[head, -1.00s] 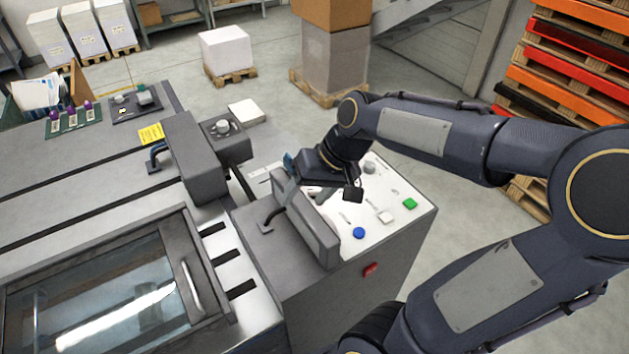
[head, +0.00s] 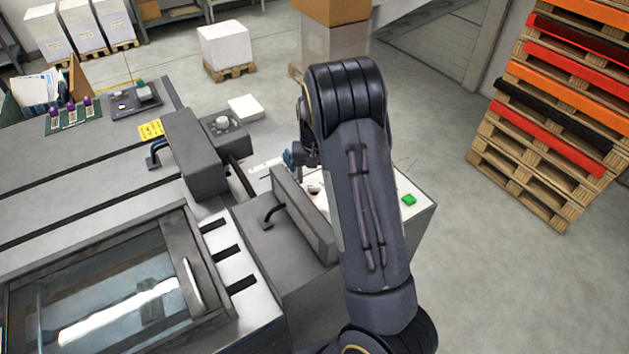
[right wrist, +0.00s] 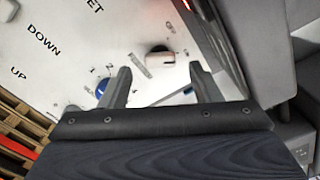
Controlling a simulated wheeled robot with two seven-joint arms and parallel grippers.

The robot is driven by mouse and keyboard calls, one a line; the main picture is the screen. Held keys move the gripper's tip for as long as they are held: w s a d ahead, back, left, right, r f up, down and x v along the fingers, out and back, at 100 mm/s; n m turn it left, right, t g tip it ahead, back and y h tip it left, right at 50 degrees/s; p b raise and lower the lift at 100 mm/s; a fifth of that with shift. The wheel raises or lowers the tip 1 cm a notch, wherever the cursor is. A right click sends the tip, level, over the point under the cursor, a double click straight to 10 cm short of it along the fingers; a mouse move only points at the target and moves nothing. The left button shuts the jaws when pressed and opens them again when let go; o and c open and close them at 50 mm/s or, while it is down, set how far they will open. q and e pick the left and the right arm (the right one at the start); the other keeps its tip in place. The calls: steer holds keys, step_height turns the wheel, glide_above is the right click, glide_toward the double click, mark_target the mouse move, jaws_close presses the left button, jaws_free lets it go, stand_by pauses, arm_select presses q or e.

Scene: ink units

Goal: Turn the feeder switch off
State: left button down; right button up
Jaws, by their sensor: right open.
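The white control panel (head: 424,209) is on the right end of the grey machine, largely hidden behind my right arm in the head view. In the right wrist view the panel (right wrist: 75,22) carries the words DOWN and UP, a blue button (right wrist: 102,88) and a white, dark-topped switch-like part (right wrist: 160,57). I cannot read which control is the feeder switch. My right gripper (right wrist: 163,86) is open and empty over the panel, its fingers either side of that white part in the picture; contact cannot be told. My left gripper is out of view.
A raised grey housing (head: 305,215) borders the panel on its left. A green button (head: 408,199) shows at the panel's right. Stacked pallets (head: 550,130) stand at the right, with bare floor between. A glass-covered unit (head: 100,290) is at the lower left.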

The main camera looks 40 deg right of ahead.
mark_target(314, 186)
steer(key=shift+f, duration=1.6)
steer(key=shift+c, duration=0.4)
steer(key=c, duration=0.9)
